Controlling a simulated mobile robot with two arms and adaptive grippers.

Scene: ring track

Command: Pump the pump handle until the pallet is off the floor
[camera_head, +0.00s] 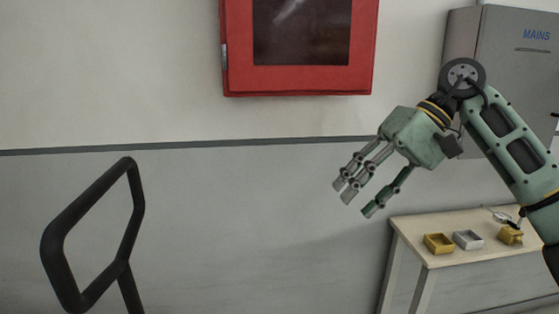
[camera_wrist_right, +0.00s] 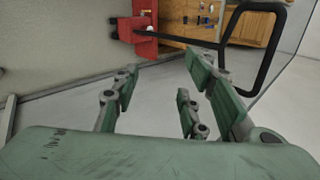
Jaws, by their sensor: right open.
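The pump handle (camera_head: 85,199) is a black closed loop on a black shaft, at the lower left of the head view. In the right wrist view the handle (camera_wrist_right: 274,55) is at the upper right, its shaft running left to a red body (camera_wrist_right: 145,46). My right gripper (camera_head: 357,197) is open and empty, well to the right of the handle and apart from it. Its spread fingers (camera_wrist_right: 160,80) also show in the wrist view with nothing between them. My left gripper is not in view. I cannot make out the pallet in either view.
A red wall cabinet (camera_head: 300,80) with a dark pane hangs above. A grey MAINS box (camera_head: 510,60) is at the upper right. A table (camera_head: 425,222) with small yellow and grey trays stands below my right arm. Wooden furniture (camera_wrist_right: 254,28) shows beyond the handle. The space between handle and gripper is clear.

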